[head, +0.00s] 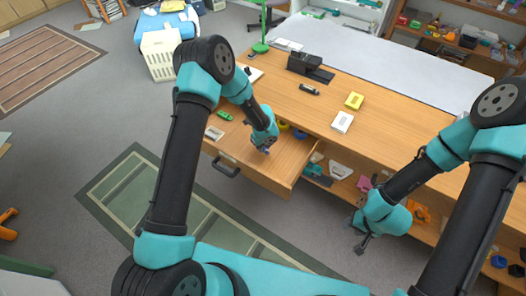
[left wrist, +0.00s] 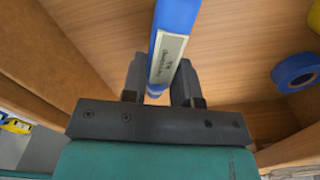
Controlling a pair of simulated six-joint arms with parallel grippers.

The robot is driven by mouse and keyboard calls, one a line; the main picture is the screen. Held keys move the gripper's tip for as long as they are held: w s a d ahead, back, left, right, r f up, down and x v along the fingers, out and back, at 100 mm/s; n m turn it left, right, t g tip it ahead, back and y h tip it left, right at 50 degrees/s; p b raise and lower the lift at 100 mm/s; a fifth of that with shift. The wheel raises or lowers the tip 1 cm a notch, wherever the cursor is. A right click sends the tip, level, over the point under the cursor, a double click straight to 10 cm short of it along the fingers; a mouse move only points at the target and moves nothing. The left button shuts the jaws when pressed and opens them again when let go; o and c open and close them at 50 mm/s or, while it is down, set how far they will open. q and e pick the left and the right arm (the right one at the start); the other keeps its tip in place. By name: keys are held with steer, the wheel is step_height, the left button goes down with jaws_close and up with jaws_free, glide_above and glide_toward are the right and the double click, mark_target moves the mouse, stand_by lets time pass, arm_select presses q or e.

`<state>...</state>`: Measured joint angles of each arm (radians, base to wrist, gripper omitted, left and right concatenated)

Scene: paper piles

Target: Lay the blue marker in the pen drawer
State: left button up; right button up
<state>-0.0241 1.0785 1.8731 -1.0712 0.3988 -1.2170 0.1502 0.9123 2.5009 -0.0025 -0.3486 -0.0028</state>
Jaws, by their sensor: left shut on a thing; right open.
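The blue marker (left wrist: 172,40), with a pale printed label, is pinched between the fingers of my left gripper (left wrist: 163,80). In the head view my left gripper (head: 265,150) is over the inside of the open pen drawer (head: 286,176); its arm hides part of the drawer. The drawer's wooden floor and side show behind the marker in the left wrist view. I cannot tell whether the marker touches the floor. My right gripper (head: 362,243) is open and empty, off to the right in front of the desk.
In the drawer are a green item (head: 224,116), a white box (head: 214,132) and a blue tape roll (left wrist: 296,72). A yellow box (head: 354,101), a white box (head: 342,122) and a dark marker (head: 309,89) lie on the desktop. Shelves under the desk hold several items.

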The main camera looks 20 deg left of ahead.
mark_target(263, 155)
arm_select(q)
steer(key=shift+f, duration=1.85)
steer(key=shift+f, duration=0.15)
steer(key=o, duration=0.9)
steer(key=shift+o, duration=0.2)
step_height(263, 155, up, 12)
steer(key=shift+r, duration=0.2)
